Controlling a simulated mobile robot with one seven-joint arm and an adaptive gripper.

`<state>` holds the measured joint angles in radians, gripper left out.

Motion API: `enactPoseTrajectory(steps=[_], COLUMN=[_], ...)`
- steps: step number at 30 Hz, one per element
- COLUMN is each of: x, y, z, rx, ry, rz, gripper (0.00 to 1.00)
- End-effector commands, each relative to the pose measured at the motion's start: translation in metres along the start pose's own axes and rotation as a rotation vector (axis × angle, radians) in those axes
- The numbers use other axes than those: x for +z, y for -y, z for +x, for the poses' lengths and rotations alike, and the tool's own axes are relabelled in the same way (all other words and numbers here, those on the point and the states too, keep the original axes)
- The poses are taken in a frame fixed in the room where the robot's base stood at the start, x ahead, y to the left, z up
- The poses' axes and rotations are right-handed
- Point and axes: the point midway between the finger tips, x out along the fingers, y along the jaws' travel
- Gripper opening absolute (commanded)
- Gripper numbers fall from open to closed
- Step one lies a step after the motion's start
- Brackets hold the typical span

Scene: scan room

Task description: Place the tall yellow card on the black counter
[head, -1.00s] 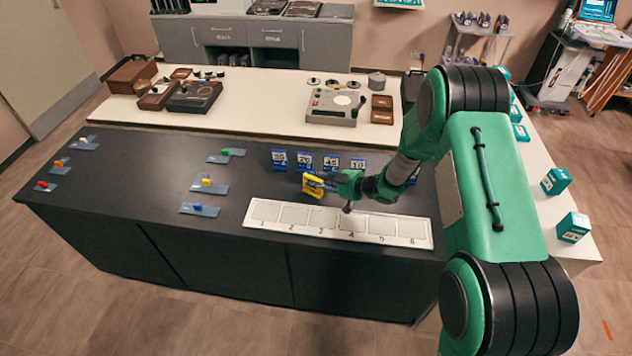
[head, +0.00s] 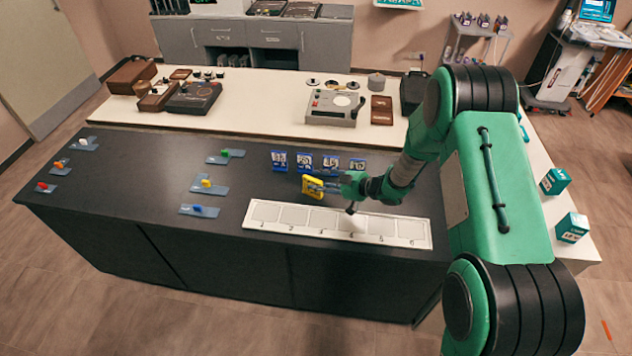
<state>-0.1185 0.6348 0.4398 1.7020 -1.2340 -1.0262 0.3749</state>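The tall yellow card (head: 313,186) stands out at the fingertips of my gripper (head: 325,186), above the black counter (head: 130,190). My gripper appears shut on the card; the fingers are small in the view, and I cannot tell whether the card's lower edge touches the counter. The card is just in front of a row of blue cards with numbers (head: 304,162) and behind the white numbered strip (head: 290,217).
The white strip has several outlined squares along the counter's front right. Small coloured pieces on grey-blue plates (head: 207,186) lie at the middle and left. A pale bench (head: 260,95) with devices is behind. Bare counter lies between the plates.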

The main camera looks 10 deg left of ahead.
Motion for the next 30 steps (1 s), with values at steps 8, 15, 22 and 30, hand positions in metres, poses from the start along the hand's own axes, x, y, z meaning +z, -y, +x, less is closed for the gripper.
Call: enactPoseTrajectory(steps=[8,15,22,30], x=[-0.001,-0.001,-0.001,0.000], y=[0.000,0.000,0.000,0.001], z=[-0.044,-0.082,-0.101,-0.104], rx=[0.002,0.000,-0.001,-0.001], ry=[0.000,0.000,0.000,0.000], rz=[0.001,0.001,0.000,0.000], gripper=[0.38,0.38,0.38,0.38])
